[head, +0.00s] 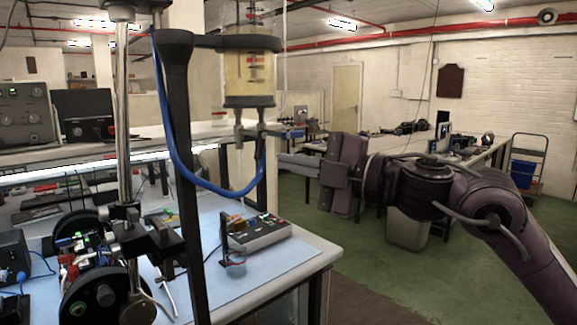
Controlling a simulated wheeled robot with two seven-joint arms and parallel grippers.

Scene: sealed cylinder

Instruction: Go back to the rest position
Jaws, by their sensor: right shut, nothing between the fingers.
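A clear cylinder (249,78) with yellowish contents and red parts inside hangs upright in a dark holder at the upper middle. A blue tube (176,128) loops below it. My right arm comes in from the right, and its gripper (292,162) points left, shut and empty. It is in the air, right of the cylinder and lower, clear of the bench edge. My left gripper is not in view.
A bench with a blue mat (262,272) carries a grey control box (258,233) and a wheeled device (95,270). A black post (183,190) and a metal rod (122,110) stand in front. Green floor (375,275) is open below my right arm; a bin (407,230) stands behind it.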

